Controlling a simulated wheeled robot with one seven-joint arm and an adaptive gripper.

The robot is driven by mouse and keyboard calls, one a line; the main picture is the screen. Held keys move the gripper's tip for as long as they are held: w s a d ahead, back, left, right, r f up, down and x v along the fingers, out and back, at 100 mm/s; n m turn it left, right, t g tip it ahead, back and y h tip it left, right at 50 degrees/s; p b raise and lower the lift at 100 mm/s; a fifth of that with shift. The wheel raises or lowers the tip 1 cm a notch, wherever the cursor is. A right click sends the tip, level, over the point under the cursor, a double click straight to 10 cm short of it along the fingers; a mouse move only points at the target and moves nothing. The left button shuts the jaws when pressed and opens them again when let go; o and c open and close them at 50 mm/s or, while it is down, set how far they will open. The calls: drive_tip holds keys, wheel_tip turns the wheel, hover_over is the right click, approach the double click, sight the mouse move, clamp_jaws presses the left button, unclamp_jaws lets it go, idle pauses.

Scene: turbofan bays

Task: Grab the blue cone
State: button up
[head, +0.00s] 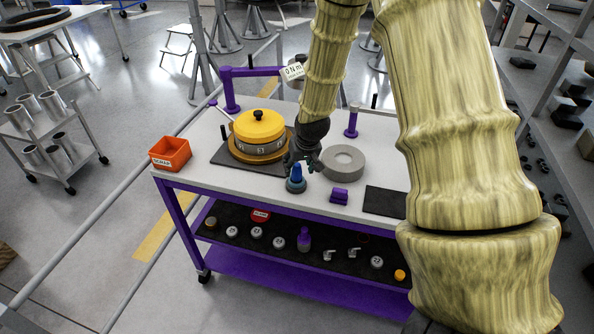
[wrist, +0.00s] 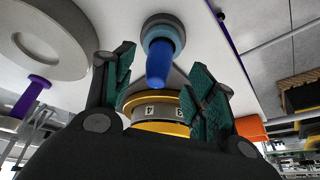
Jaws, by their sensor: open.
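The blue cone (head: 297,173) stands upright on a round grey-teal base (head: 296,186) near the front edge of the white cart top. In the wrist view the cone (wrist: 160,62) points toward me, between and slightly beyond the fingers. My gripper (head: 302,163) is just above and around the cone's upper part in the head view. Its green-padded fingers (wrist: 164,82) are open, one on each side, with nothing held. A gap shows between the cone and each finger.
A yellow-topped round dial unit (head: 258,128) stands close on the left. A grey ring (head: 342,162) and a purple block (head: 340,195) are to the right. An orange bin (head: 170,153) sits at the left corner. A lower shelf (head: 225,237) holds several small parts.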

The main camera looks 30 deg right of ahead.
sight(298, 168)
drive_tip(key=shift+p+x, duration=0.8)
drive_tip(key=shift+x, duration=1.15)
drive_tip(key=shift+d, duration=0.1)
drive_tip(key=shift+c, duration=0.5)
drive_tip(key=c, duration=0.8)
